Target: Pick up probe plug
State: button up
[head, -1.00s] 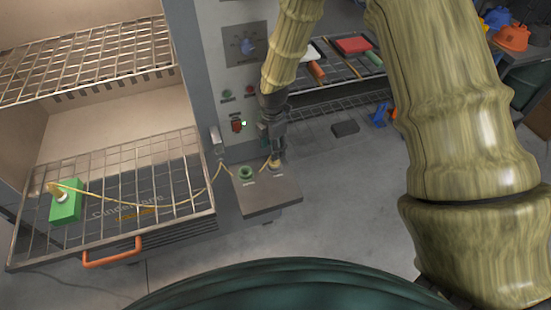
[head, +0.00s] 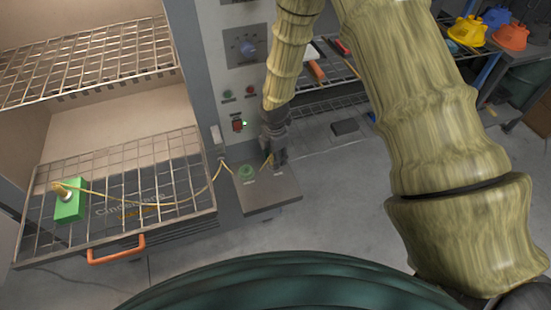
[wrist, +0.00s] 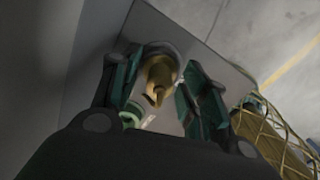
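The probe plug (wrist: 158,76) is a brass-yellow piece. It sits on the small grey shelf (head: 268,197) at the front of the cabinet, and in the wrist view it lies between the two green-padded fingers. My gripper (wrist: 160,92) is open around it, with a gap showing on the right finger's side. In the head view my gripper (head: 275,158) is low over the shelf and mostly hides the plug. A thin yellow cord (head: 215,184) runs from the plug area to the left. A green ring-shaped socket (head: 246,172) is beside it on the shelf.
A green block (head: 70,208) with a brass piece on top stands on the wire rack (head: 180,205) at left, by an orange handle (head: 116,250). The cabinet panel (head: 238,75) rises behind the shelf. Grey floor is open to the right.

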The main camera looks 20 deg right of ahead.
grip_shut()
jog(key=shift+r, duration=0.1)
jog(key=shift+r, duration=0.45)
jog(key=shift+s+a+r+b, duration=0.1)
jog(key=shift+s+r+b, duration=0.05)
jog(key=shift+r+b, duration=0.4)
jog(key=shift+s+a+r+b, duration=0.15)
jog(key=shift+r+b, duration=0.15)
jog(key=shift+r, duration=0.3)
jog(key=s+a+r+b, duration=0.25)
jog(key=s+a, duration=0.55)
jog(key=s, duration=0.5)
jog(key=shift+d+r+p, duration=0.1)
jog(key=shift+r+p, duration=1.85)
jog(key=shift+r, duration=0.15)
